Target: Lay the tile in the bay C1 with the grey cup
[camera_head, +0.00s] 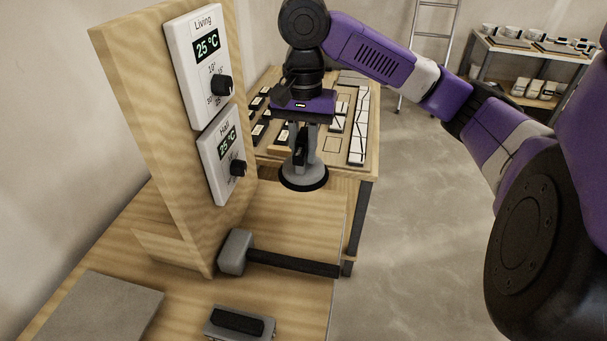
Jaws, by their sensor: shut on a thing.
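My gripper (301,146) is shut on the grey cup (303,178), a round grey suction cup with a dark lower rim. It holds the cup upright in the air, in front of the tile table (371,160) as seen here. No tile shows under the cup, but its underside is hidden. Bay labels are too small to read, so I cannot tell which bay is C1. The arm and cup hide part of the table.
A near wooden bench holds a grey-headed mallet (236,252), a grey block with a black top (239,322) and a grey slab (100,307). An upright board carries two thermostats (207,45). Dark-and-white pieces (259,131) line the tile table's left.

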